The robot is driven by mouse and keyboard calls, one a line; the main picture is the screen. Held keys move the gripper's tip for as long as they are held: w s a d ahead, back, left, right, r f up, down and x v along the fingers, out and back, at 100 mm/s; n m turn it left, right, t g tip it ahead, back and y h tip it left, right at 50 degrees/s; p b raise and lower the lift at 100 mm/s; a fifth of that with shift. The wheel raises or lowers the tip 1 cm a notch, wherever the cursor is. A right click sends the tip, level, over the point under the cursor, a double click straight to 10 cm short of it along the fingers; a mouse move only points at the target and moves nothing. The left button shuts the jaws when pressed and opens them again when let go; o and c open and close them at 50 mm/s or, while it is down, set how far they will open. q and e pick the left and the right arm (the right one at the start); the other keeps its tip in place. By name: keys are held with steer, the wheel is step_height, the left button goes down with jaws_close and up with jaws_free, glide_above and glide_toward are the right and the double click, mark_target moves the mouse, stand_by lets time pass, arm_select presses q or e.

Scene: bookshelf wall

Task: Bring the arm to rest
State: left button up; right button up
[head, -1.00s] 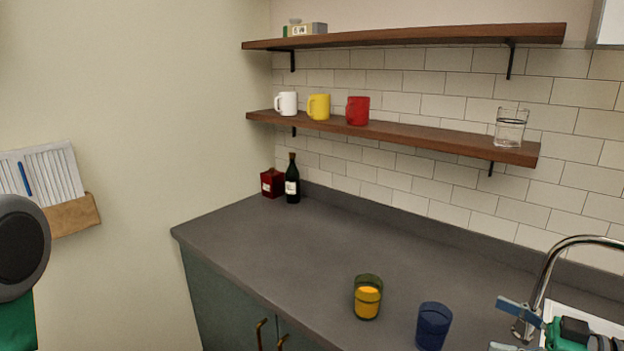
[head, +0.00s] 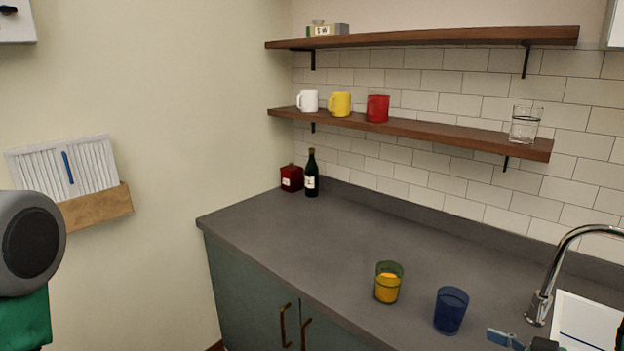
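My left arm (head: 30,245) shows at the left edge as a grey round joint with a green link below; its gripper is out of view. Only the tip part of my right gripper (head: 506,339) shows at the bottom right edge. It is a blue-grey finger beside a dark piece, just in front of the faucet and below the blue cup (head: 451,311). The rest of that gripper is cut off by the frame, so I cannot tell whether it is open or holds anything.
On the grey counter (head: 310,235) stand a glass with orange contents (head: 388,285), a dark bottle (head: 312,177) and a red box (head: 291,178). A faucet (head: 545,285) rises at right. Mugs (head: 340,104) and a clear glass (head: 525,124) stand on the lower shelf. The counter's middle is clear.

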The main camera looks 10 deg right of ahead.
steer(key=s+a+f+m+g+h, duration=0.4)
steer(key=s+a+f+g+h, duration=0.15)
steer(key=s+f, duration=0.5)
steer(key=s+a+f+m+g+h+b, duration=0.1)
steer(key=s+f+g, duration=0.25)
steer(key=s, duration=0.45)
steer(key=s+a+f+m+g+h, duration=0.15)
steer(key=s+f, duration=0.25)
steer(key=s, duration=0.4)
steer(key=w+a+f+n+b, duration=0.1)
steer(key=w+f+b, duration=0.2)
steer(key=f+b, duration=1.1)
steer(key=shift+f+b, duration=0.2)
steer(key=shift+b, duration=0.35)
